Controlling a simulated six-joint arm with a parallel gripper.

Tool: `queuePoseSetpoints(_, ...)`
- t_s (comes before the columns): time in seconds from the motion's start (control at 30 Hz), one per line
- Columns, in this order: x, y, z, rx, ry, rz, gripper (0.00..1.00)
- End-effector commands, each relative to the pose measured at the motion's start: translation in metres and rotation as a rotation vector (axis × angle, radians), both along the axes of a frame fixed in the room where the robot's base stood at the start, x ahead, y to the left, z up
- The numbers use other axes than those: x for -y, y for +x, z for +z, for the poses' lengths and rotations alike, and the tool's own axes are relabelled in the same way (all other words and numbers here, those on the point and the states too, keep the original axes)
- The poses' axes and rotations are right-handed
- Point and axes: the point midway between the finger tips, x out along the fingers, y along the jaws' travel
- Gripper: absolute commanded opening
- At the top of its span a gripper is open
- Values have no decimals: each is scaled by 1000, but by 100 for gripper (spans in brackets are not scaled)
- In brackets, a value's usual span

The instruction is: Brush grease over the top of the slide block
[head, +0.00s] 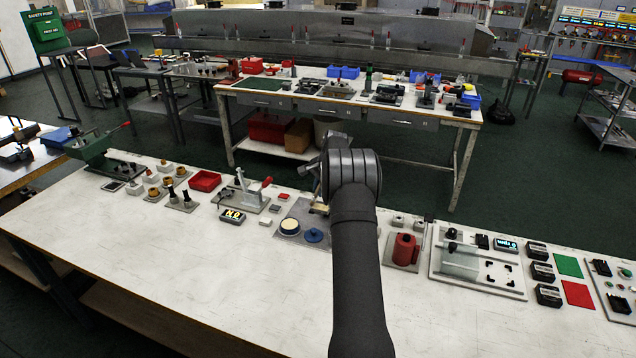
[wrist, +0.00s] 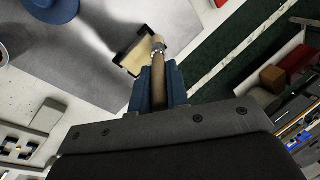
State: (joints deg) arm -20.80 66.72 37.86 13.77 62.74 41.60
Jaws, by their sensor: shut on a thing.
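My gripper (wrist: 160,84) is shut on the wooden handle of a brush (wrist: 158,72), seen in the wrist view. The brush's metal ferrule and brown tip point away from the jaws. Beside the tip is a dark-edged block with a cream top (wrist: 134,56), which looks like the slide block, on the grey mat (wrist: 95,75). I cannot tell whether the tip touches it. In the head view my arm hides most of this area. An open tin with pale contents (head: 289,225) stands on the mat, beside a blue lid (head: 313,235).
A toggle clamp fixture (head: 247,192) and a red bin (head: 204,181) stand left of the mat. A red container (head: 404,248) and a fixture plate (head: 470,268) stand to the right. The bench's (head: 200,285) front is clear.

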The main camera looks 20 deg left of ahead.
Motion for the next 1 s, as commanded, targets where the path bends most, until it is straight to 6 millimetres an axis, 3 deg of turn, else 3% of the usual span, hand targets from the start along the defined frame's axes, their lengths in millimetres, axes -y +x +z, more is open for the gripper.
queuePoseSetpoints(0.37,36,0,0,1,0,-1,0)
queuePoseSetpoints(0.8,-8,0,-1,2,0,1,0)
queuePoseSetpoints(1.0,8,6,1,1,0,-1,0)
